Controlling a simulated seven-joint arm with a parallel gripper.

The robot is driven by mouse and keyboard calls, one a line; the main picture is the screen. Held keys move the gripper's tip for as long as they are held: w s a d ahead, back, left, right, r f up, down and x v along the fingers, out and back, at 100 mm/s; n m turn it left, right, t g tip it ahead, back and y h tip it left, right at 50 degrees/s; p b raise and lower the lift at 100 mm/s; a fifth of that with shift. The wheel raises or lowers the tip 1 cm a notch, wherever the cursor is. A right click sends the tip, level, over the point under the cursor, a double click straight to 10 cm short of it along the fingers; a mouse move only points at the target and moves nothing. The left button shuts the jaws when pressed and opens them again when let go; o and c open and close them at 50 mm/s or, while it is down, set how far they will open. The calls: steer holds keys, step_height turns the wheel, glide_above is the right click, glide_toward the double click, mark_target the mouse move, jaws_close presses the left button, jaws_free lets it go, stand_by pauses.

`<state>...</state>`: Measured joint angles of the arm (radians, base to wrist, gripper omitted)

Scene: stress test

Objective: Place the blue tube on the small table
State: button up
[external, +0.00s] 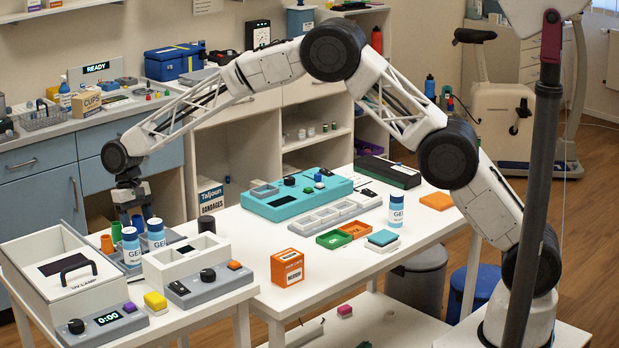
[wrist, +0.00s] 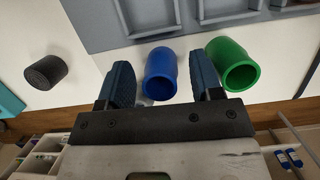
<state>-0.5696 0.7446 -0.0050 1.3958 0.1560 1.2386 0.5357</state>
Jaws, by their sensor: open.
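My gripper (external: 136,215) hangs low at the left in the external view, above the far side of the front-left table. In the wrist view my gripper (wrist: 161,67) is open, with one dark blue finger on each side of the blue tube (wrist: 160,76). The tube's open mouth faces the camera, and narrow gaps show beside it. In the external view the fingers and bottles largely hide it. Two white tables show: a front-left one (external: 192,318) and a longer middle one (external: 345,272). I cannot tell which is the small table.
A green tube (wrist: 232,64) stands close to the right finger. A dark cylinder (wrist: 45,72) stands to the left, and a grey tray (wrist: 95,25) lies beyond. Labelled bottles (external: 131,246) and an orange cup (external: 107,243) crowd near my gripper. The middle table's front has bare space.

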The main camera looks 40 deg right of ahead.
steer(key=v, duration=1)
steer(key=shift+r, duration=0.4)
steer(key=shift+d, duration=0.1)
stand_by(0.3)
